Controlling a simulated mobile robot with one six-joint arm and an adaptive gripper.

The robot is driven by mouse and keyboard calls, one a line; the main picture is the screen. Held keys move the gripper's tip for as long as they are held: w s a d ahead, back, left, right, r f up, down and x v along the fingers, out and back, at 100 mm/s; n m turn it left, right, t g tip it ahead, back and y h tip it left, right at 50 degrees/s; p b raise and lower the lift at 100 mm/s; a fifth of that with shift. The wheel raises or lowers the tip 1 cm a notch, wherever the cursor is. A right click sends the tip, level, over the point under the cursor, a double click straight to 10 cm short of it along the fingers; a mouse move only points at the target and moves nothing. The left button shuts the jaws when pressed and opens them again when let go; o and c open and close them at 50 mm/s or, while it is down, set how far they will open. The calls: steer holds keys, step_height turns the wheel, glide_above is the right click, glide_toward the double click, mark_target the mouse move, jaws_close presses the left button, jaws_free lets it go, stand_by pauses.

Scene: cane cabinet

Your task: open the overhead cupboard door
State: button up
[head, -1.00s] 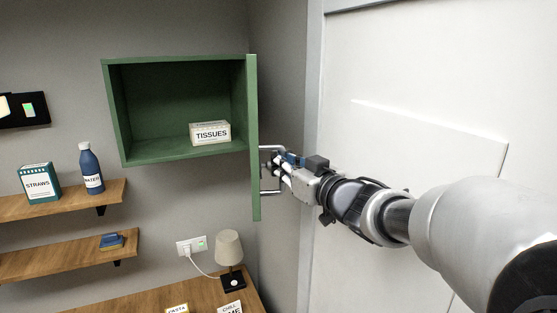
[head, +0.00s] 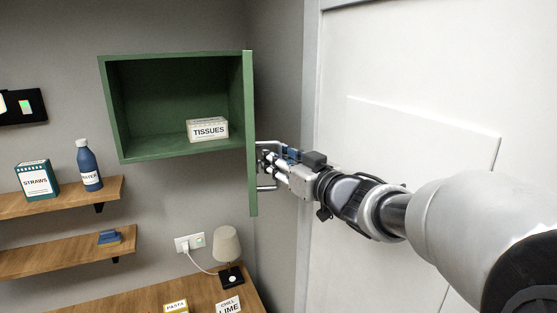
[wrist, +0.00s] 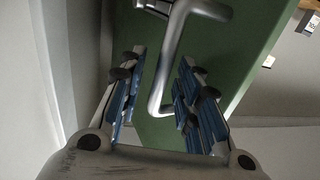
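The green overhead cupboard (head: 130,152) stands open, its inside in plain view. Its door (head: 250,120) is swung wide out and shows nearly edge-on at the cupboard's right side. A metal bar handle (head: 267,188) is on the door's right-hand face; it also shows in the wrist view (wrist: 168,60). My gripper (head: 268,160) is at the handle. In the wrist view my gripper's blue-padded fingers (wrist: 160,85) are apart, with the handle bar between them and visible gaps at both sides. The green door face (wrist: 225,50) lies beyond the fingers.
A tissue box (head: 208,130) stands inside the cupboard. Wooden shelves (head: 60,198) at left hold a straws box (head: 36,181) and a blue bottle (head: 89,168). A lamp (head: 228,245) stands on a wooden surface below. A white panelled door (head: 400,70) is behind my arm.

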steer(key=v, duration=1.2)
steer(key=shift+a, duration=0.1)
